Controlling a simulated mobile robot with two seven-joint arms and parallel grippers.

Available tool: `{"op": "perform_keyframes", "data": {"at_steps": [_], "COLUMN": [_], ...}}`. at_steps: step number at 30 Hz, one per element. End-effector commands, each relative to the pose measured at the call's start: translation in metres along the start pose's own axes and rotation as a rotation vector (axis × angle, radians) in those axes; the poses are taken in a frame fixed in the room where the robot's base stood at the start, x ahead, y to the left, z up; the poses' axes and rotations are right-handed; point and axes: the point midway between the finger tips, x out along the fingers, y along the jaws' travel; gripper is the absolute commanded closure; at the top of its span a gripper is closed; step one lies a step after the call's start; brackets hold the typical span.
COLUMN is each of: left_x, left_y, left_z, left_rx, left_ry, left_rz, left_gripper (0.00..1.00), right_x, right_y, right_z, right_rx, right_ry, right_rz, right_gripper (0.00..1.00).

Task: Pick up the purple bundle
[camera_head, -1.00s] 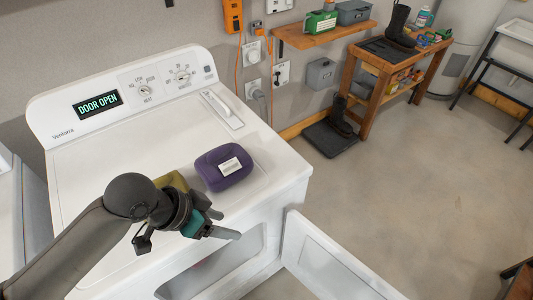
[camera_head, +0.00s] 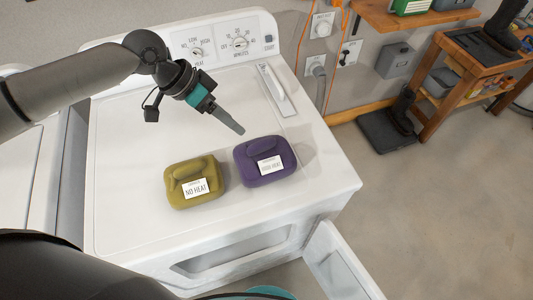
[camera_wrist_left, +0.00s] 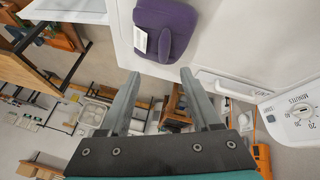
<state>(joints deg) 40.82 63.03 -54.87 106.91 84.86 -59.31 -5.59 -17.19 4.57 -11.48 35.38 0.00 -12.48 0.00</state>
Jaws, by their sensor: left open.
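The purple bundle (camera_head: 264,161) sits on the white dryer top near its front right, with a white label on it. It also shows at the top of the left wrist view (camera_wrist_left: 165,27). My left gripper (camera_head: 228,120) is open and empty, above the dryer top and behind the purple bundle, apart from it. In the left wrist view its two fingers (camera_wrist_left: 158,90) stand apart with nothing between them. My right gripper is not in view.
A yellow-green bundle (camera_head: 193,182) labelled "NO HEAT" sits left of the purple one. The dryer (camera_head: 130,215) has its front door (camera_head: 338,265) open at the lower right. A control panel and a lint-screen handle (camera_head: 277,89) are at the back. Open floor lies to the right.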

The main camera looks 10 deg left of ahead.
Motion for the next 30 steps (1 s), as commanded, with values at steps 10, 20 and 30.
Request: {"op": "perform_keyframes", "data": {"at_steps": [10, 20, 30], "left_x": [0.063, 0.087, 0.119], "left_y": [0.000, -0.004, -0.008], "left_z": [-0.001, -0.004, -0.004], "left_rx": [0.000, 0.000, 0.001], "left_ry": [0.000, 0.000, 0.000], "left_rz": [0.000, 0.000, -0.002], "left_gripper": [0.36, 0.36, 0.36], "right_x": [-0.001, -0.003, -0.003], "right_y": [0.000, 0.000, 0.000], "right_z": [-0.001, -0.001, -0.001], "right_rx": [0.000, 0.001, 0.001], "right_ry": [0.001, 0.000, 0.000], "right_rz": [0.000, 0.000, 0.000], "right_gripper": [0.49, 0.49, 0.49]}}
